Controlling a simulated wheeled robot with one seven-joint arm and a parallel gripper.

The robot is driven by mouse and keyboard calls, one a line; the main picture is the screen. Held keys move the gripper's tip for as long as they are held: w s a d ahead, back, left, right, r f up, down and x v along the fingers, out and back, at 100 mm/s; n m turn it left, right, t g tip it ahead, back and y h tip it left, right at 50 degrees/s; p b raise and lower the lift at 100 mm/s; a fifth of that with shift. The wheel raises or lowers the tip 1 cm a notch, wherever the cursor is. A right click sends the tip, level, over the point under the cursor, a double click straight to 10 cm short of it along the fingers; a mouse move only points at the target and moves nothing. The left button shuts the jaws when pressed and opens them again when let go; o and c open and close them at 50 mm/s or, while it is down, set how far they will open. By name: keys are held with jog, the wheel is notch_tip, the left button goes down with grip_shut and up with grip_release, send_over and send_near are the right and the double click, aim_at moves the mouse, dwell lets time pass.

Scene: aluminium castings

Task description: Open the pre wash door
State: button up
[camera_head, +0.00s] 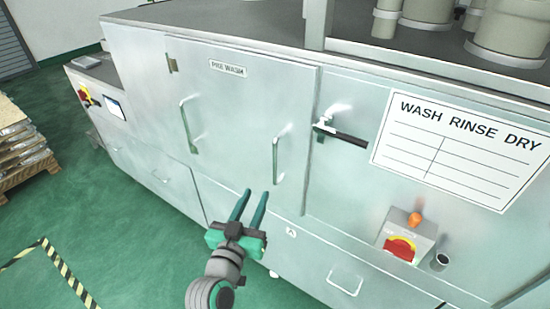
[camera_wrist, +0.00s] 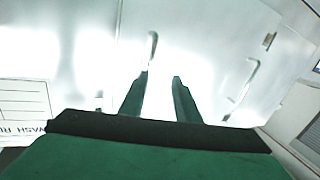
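The pre wash door (camera_head: 235,110) is a pale metal panel with a "PRE WASH" label, and it is closed flush with the machine front. It carries two bar handles, a left handle (camera_head: 187,125) and a right handle (camera_head: 277,160). A black-gripped latch lever (camera_head: 341,133) sits just right of the door's right edge. My gripper (camera_head: 254,192) is open and empty, below and slightly left of the right handle, apart from it. In the wrist view, the fingers (camera_wrist: 160,84) point at the panel, with one handle (camera_wrist: 152,50) near the left fingertip and another (camera_wrist: 241,90) to the right.
A "WASH RINSE DRY" board (camera_head: 455,150) is on the right. Below it is a switch box (camera_head: 403,240) with a red and yellow knob and an orange lamp. A pallet stack (camera_head: 22,145) stands far left. Green floor (camera_head: 110,225) is clear at the left front.

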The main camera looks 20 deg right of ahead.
aim_at(274, 159)
jog(key=w+d+r, duration=0.1)
jog(key=w+d, duration=0.2)
jog(key=w+d+r+m+h, duration=0.1)
jog(key=w+d+r, duration=0.1)
jog(key=w+d, duration=0.1)
jog(key=w+d+r+m+g, duration=0.1)
jog(key=w+d+r, duration=0.1)
jog(key=w, duration=0.1)
jog(key=shift+d+h, duration=0.4)
grip_shut()
